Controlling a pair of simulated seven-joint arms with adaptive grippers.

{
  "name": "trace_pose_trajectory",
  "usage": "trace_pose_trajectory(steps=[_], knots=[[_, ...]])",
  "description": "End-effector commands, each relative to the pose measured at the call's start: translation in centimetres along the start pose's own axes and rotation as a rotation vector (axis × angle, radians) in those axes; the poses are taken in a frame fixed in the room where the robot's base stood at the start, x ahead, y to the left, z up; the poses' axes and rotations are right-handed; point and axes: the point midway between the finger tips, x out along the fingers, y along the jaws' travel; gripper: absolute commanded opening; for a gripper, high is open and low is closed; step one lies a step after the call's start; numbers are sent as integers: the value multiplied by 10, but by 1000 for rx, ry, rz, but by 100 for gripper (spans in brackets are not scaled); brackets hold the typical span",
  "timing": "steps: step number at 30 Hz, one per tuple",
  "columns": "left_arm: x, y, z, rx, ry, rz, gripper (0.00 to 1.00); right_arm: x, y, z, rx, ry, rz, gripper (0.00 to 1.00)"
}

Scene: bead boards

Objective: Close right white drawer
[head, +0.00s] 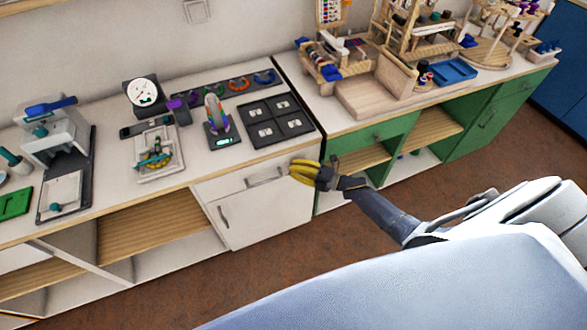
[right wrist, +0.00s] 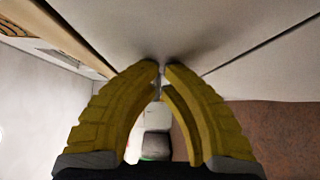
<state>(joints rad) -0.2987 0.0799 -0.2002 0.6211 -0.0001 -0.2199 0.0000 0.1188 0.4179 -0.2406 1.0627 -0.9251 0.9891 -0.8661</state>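The right white drawer (head: 232,184) is in the white cabinet under the counter, above a white door. It has a pale bar handle (head: 264,178). Its front looks close to flush in the head view; I cannot tell whether a small gap remains. My right gripper (head: 293,171) has yellow fingers and is at the drawer's right part, by the handle's right end. In the right wrist view, the fingertips (right wrist: 162,67) nearly meet in front of a white panel, with nothing visible held between them. Whether they touch the panel is unclear. My left gripper is out of view.
The white door (head: 255,215) below has its own handle. Open shelves (head: 150,225) lie to the left and a green cabinet (head: 375,135) to the right. The counter above carries a black tray (head: 275,120), a scale and several bead boards. Brown floor (head: 300,245) is free in front.

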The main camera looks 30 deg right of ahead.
Motion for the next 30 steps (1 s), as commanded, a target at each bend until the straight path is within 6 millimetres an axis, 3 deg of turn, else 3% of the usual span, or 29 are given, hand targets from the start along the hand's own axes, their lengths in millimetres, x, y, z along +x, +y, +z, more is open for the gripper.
trace_pose_trajectory(steps=[9,21,30], knots=[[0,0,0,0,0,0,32,-22,-1,-35,1,21,-1,0],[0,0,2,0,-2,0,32,-92,-1,-31,1,19,-2,0],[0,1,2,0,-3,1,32,-115,0,-30,1,19,0,0]])
